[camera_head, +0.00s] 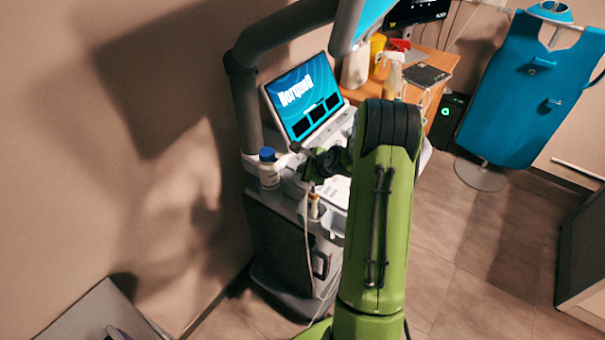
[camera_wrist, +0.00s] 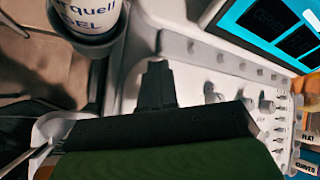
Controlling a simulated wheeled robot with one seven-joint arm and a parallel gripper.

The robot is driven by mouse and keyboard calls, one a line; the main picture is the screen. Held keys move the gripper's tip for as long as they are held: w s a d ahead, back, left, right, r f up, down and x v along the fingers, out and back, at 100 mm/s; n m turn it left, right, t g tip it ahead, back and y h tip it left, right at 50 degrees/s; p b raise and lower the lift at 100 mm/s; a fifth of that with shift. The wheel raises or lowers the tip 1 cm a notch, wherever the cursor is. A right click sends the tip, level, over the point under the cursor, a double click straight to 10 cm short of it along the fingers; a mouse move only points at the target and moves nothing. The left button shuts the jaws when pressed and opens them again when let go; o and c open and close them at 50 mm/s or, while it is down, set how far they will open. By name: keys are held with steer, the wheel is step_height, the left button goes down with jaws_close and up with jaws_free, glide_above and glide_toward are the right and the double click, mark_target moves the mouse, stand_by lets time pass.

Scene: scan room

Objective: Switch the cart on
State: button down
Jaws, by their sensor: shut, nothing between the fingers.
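The cart (camera_head: 275,232) stands against the wall, with a lit blue screen (camera_head: 296,84) tilted above its control panel. In the wrist view the panel (camera_wrist: 205,52) is pale, with several knobs and small buttons, and the lit screen (camera_wrist: 262,22) is at upper right. No power switch can be clearly told apart. My gripper (camera_wrist: 157,70) is shut and empty, its black fingertips over the panel's near edge; I cannot tell whether they touch it. In the head view my gripper (camera_head: 309,169) is small and dark beside the panel, and my green arm hides the cart's right side.
A gel bottle (camera_wrist: 88,14) sits in a holder left of my fingers; its blue cap shows in the head view (camera_head: 267,154). A cable hangs down the cart's front. A wooden desk (camera_head: 440,62) and a blue apron (camera_head: 525,85) stand behind.

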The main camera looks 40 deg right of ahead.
steer(key=shift+r+p, duration=0.3)
steer(key=shift+r, duration=0.3)
steer(key=shift+r, duration=0.1)
step_height(320, 180, up, 5)
steer(key=p, duration=0.4)
stand_by(0.5)
